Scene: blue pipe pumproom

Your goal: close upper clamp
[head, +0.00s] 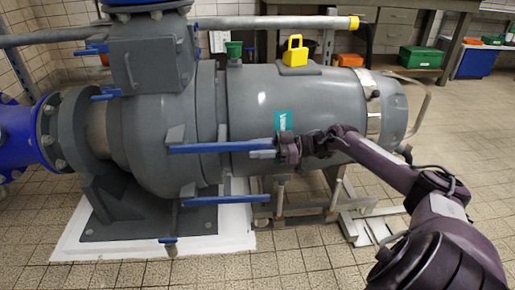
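The big grey pump (160,120) lies on its side, with several blue-handled clamps on it. A long blue handle (212,147) runs nearly level across the middle of the body; a second long blue handle (226,200) sits below it. Shorter blue handles show at the upper left (92,49) and below that (106,94). I cannot tell for certain which one is the upper clamp. My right gripper (262,153) is at the right end of the middle handle, with its fingers pointing left. Whether it touches or grips the handle is too small to tell. My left gripper is not in view.
A yellow piece (295,52) and a green cap (234,49) stand on top of the pump. A grey pipe (250,23) runs above it. A metal stand (310,200) is under the body. Tiled floor is open at the right. A bench with boxes stands at the back.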

